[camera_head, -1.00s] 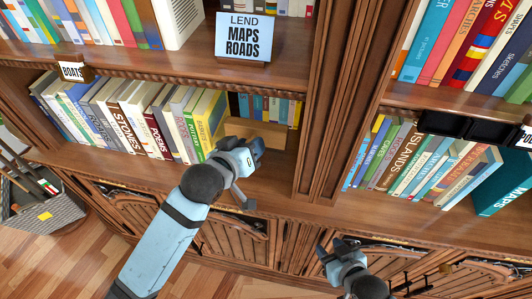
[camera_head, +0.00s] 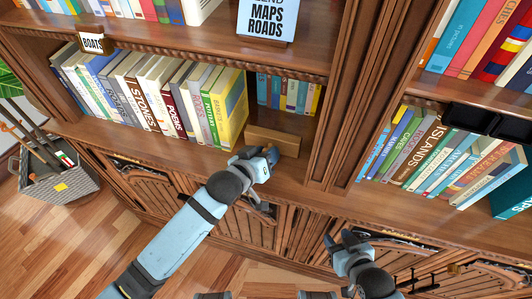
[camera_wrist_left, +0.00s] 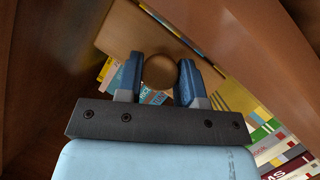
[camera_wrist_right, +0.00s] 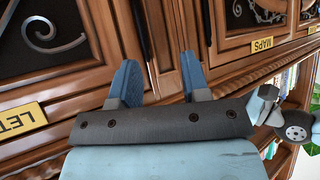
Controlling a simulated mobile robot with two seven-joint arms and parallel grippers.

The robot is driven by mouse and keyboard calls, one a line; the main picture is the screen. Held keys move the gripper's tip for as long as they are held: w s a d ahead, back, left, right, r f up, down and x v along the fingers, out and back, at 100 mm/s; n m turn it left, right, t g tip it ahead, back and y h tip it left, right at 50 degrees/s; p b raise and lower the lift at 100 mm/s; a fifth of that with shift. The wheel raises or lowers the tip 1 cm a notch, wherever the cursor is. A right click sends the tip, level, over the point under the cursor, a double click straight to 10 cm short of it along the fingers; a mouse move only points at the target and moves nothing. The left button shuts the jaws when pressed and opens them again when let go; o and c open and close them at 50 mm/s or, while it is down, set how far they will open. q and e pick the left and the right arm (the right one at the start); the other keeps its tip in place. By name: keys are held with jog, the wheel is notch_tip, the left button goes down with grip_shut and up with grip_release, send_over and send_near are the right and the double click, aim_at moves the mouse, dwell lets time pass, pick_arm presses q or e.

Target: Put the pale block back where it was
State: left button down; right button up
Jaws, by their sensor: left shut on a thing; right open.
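The pale block (camera_head: 272,139) is a tan wooden piece on the middle shelf, in the gap right of the yellow book (camera_head: 231,108). My left gripper (camera_head: 264,157) is at its front. In the left wrist view the block's tan face (camera_wrist_left: 140,32) fills the upper middle, and a round wooden knob (camera_wrist_left: 159,71) sits between the fingers of my left gripper (camera_wrist_left: 158,80). The gripper is shut on that knob. Whether the block touches the shelf or the yellow book is unclear. My right gripper (camera_head: 345,240) is open and empty, low before the cabinet doors; it also shows in the right wrist view (camera_wrist_right: 160,80).
A row of leaning books (camera_head: 140,100) stands left of the block, with small books (camera_head: 290,93) behind it. A wooden upright (camera_head: 352,100) bounds the gap on the right. A sign (camera_head: 267,18) stands above. A basket (camera_head: 62,185) is on the floor at left.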

pick_arm(q)
jog(key=shift+f, duration=0.1)
jog(key=c, duration=1)
grip_release()
jog(key=shift+c, duration=0.2)
jog(key=shift+r, duration=0.2)
jog(key=v, duration=1.2)
jog(key=s+a+f+y, duration=0.2)
jog(key=s+a+f, duration=0.2)
jog(key=a+f, duration=0.2)
jog(key=s+a+f+m+y, duration=0.1)
jog(key=s+a+f+y, duration=0.2)
jog(key=f, duration=0.7)
jog(key=s+a, duration=0.2)
jog(key=a, duration=0.2)
jog(key=shift+s+a+f+g, duration=0.15)
jog(key=shift+f+g, duration=0.15)
jog(key=shift+f, duration=0.1)
